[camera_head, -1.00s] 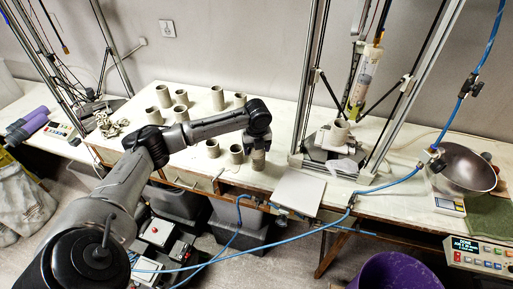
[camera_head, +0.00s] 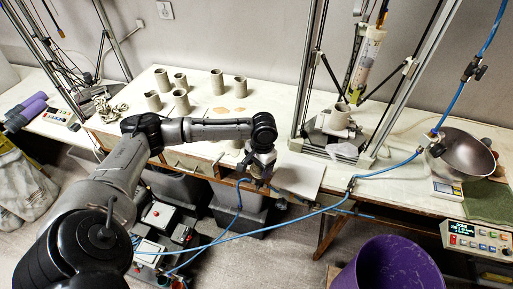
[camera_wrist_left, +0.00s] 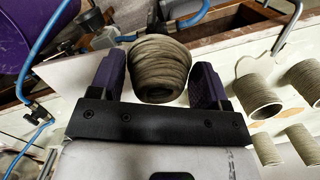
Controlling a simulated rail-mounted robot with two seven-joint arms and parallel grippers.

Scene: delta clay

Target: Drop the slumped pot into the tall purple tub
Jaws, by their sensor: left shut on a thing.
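My left gripper (camera_head: 258,178) is in front of the long white worktable's front edge in the head view. It is shut on a grey-brown ridged clay pot (camera_wrist_left: 160,65), which sits between the two purple fingers in the left wrist view. The pot's sides look uneven and its far end is wider. In the head view the pot is mostly hidden by the gripper. The tall purple tub (camera_head: 392,264) stands at the lower right, on the floor, cut off by the frame. It also shows in the left wrist view (camera_wrist_left: 25,30) at the upper left. My right gripper is not in view.
Several upright clay pots (camera_head: 217,82) stand on the worktable behind my arm. A white square board (camera_head: 298,176) lies at its front edge. A clay printer frame, a blue hose (camera_head: 300,217), a metal bowl (camera_head: 462,153) and a control box (camera_head: 478,238) are to the right.

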